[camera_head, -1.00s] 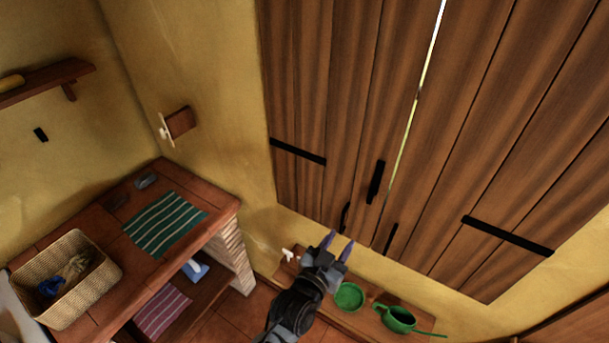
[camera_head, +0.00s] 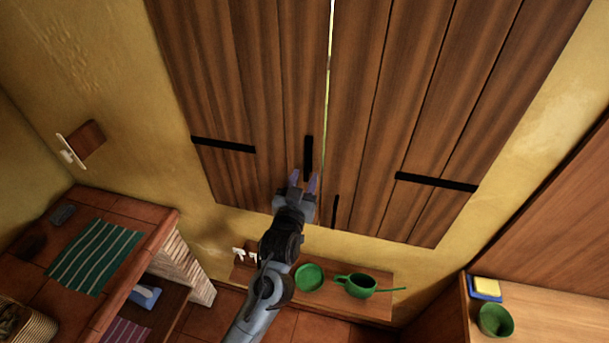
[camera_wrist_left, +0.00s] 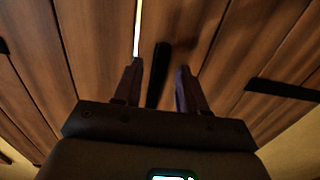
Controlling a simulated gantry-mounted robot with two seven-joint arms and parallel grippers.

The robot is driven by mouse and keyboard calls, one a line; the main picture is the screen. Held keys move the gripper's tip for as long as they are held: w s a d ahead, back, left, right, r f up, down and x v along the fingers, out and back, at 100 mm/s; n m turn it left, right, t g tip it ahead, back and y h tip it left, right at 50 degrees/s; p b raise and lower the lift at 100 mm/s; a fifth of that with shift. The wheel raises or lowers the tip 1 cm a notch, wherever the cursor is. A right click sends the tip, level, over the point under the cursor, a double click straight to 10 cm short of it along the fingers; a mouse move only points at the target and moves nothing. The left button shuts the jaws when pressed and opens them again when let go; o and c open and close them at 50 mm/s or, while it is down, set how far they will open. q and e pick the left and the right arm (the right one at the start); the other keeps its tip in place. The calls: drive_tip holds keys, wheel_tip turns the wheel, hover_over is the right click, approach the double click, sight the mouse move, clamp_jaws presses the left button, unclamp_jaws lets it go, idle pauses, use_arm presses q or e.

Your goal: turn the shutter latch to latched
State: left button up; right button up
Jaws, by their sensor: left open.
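The wooden shutter (camera_head: 380,90) has two leaves with a thin bright gap between them. A black upright bar (camera_head: 308,155), which looks like the shutter latch, is by the gap. A shorter black bar (camera_head: 335,211) is lower on the right leaf. My left gripper (camera_head: 304,178) is open and empty, with its fingertips at the lower end of the upright bar. In the left wrist view a black bar (camera_wrist_left: 157,75) shows between the spread fingers; I cannot tell whether they touch it. My right gripper is out of view.
Black straps (camera_head: 436,181) cross the outer boards. A tiled counter is at left and another counter with a green cup (camera_head: 495,320) is at right.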

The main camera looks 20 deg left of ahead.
use_arm(q)
drive_tip(key=shift+w+a, duration=0.1)
drive_tip(key=shift+w, duration=0.55)
clamp_jaws()
